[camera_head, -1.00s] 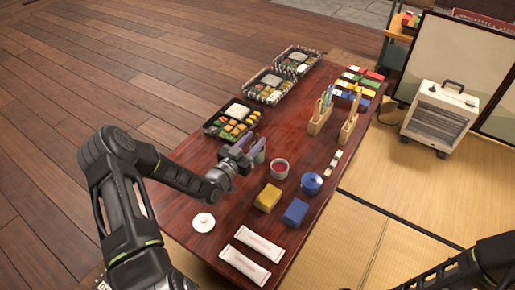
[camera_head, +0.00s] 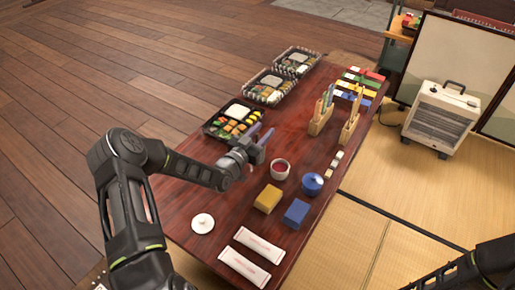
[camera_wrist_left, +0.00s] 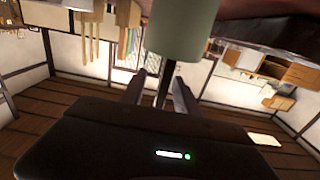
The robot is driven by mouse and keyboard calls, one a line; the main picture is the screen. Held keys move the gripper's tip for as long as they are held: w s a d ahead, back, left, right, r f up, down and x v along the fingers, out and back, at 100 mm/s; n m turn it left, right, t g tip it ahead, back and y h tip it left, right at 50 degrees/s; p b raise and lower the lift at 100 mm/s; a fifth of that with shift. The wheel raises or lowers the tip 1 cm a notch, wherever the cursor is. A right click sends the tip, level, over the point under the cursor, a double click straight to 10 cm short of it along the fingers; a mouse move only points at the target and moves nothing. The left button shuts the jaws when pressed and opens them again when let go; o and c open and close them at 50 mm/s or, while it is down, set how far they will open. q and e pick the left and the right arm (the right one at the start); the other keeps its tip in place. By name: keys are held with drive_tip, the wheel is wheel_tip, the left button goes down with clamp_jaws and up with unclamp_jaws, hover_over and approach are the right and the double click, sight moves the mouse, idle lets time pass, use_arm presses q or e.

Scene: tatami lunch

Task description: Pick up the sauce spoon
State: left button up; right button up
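A dark upright handle (camera_wrist_left: 168,85), apparently the sauce spoon's, stands out of a pale green cup (camera_wrist_left: 180,30) in the left wrist view, which is upside down. My left gripper (camera_head: 265,136) is over the table near the red-filled bowl. In the left wrist view its fingers (camera_wrist_left: 160,78) are open, one on each side of the handle, with gaps visible. The spoon's bowl end is hidden in the cup. In the head view the gripper largely covers the cup. My right gripper is out of view; only part of that arm shows at the lower right.
The table (camera_head: 228,208) also holds a red-filled bowl (camera_head: 280,169), yellow box (camera_head: 268,198), blue box (camera_head: 296,212), blue lidded pot (camera_head: 312,183), white lid (camera_head: 203,223) and packets (camera_head: 259,245). A bento (camera_head: 232,119) lies behind the gripper. Wooden holders (camera_head: 320,119) stand farther back.

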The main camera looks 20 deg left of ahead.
use_arm(q)
clamp_jaws()
drive_tip(key=shift+r, duration=0.15)
idle(0.6)
wheel_tip(320, 180, up, 10)
drive_tip(key=p, duration=0.3)
drive_tip(key=shift+p, duration=0.3)
idle(0.3)
